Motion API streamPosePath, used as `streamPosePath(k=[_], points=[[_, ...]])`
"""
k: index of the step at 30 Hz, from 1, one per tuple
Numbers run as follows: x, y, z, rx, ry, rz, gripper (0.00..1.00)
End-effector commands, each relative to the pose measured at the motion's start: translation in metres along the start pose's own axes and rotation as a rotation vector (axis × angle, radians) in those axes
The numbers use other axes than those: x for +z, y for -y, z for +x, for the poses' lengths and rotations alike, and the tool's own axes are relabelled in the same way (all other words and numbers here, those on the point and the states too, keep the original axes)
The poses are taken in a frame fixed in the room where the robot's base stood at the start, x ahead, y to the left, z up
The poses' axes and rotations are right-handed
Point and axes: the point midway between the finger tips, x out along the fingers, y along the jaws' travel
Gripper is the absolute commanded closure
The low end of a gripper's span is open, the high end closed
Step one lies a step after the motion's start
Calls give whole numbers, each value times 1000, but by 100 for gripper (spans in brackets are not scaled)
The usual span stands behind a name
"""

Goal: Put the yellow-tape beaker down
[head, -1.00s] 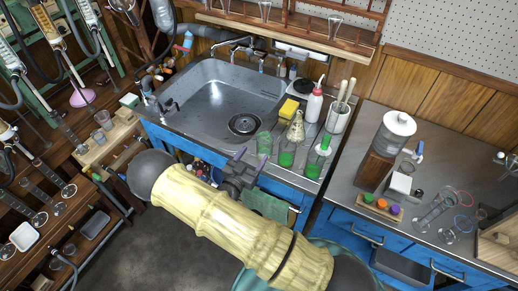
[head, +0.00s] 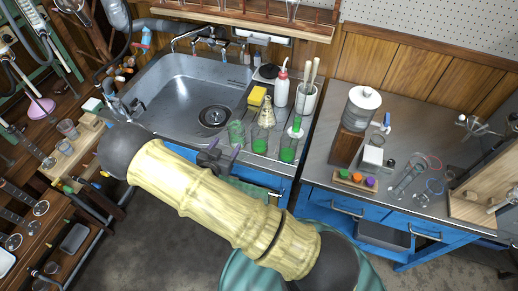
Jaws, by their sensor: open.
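Three glass beakers with green contents stand in a row on the drainboard right of the sink: a left one (head: 237,133), a middle one (head: 260,140) and a right one (head: 289,149). I cannot make out yellow tape on any of them, so I cannot tell which is the yellow-tape beaker. My gripper (head: 225,148) is open, its purple-tipped fingers apart at the counter's front edge, just in front of the left beaker. I see nothing held between the fingers. My arm hides part of the cabinet front below.
A conical flask (head: 267,113), a yellow sponge (head: 257,96), a white wash bottle (head: 281,86) and a brush holder (head: 306,99) stand close behind the beakers. The sink (head: 185,98) lies left. A rack with coloured caps (head: 355,180) is on the right bench.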

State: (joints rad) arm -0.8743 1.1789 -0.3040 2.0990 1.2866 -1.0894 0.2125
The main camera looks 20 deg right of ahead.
Motion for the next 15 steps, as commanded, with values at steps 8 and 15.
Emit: streamPosePath(k=[8, 15], points=[[-28, -2, 7, -78, 419, 32, 36], [-67, -19, -15, -213, 698, -7, 36]])
